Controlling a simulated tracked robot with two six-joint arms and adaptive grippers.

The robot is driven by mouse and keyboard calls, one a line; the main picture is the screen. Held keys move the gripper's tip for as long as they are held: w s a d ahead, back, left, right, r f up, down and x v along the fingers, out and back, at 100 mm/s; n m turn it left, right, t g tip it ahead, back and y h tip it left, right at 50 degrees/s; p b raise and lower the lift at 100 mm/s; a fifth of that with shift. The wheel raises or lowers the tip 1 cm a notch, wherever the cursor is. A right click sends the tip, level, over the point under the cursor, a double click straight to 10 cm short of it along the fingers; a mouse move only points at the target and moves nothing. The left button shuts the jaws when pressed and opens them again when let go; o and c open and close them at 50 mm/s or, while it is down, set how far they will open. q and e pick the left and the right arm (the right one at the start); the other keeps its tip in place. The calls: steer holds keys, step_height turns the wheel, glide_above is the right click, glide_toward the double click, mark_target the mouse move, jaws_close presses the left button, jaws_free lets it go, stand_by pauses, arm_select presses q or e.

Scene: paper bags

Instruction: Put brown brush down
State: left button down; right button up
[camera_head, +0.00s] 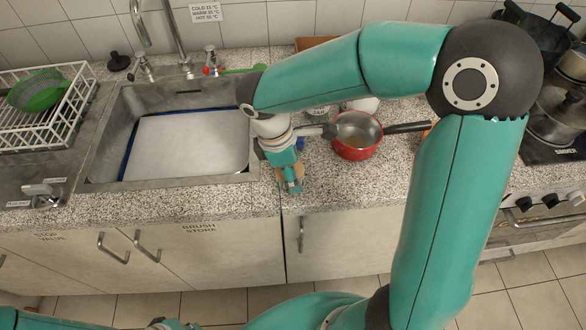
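My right gripper (291,186) is over the front of the speckled worktop (230,205), just right of the sink. It points down towards the worktop's front edge. A small tan-brown piece (280,173), possibly the brown brush, shows at the fingers. It is mostly hidden, so I cannot tell whether the fingers are shut on it or whether it touches the worktop. My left arm shows only at the bottom left edge; its fingertips are not in view.
A red pan (356,149) with a black handle stands right of my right gripper. The sink (105,158) holds a white board (188,145). A white rack (65,122) with a green bowl (38,90) is far left. A cupboard below is marked "BRUSH STORE" (199,229).

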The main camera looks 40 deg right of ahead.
mark_target(280, 170)
steer(key=shift+f+b, duration=0.4)
steer(key=shift+f, duration=0.2)
steer(key=o, duration=1.6)
steer(key=shift+c, duration=0.2)
steer(key=shift+r+p, duration=0.4)
steer(key=shift+r, duration=0.05)
steer(key=v, duration=1.2)
steer(key=shift+r+p, duration=0.2)
steer(key=shift+p, duration=0.25)
steer(key=shift+s, duration=0.1)
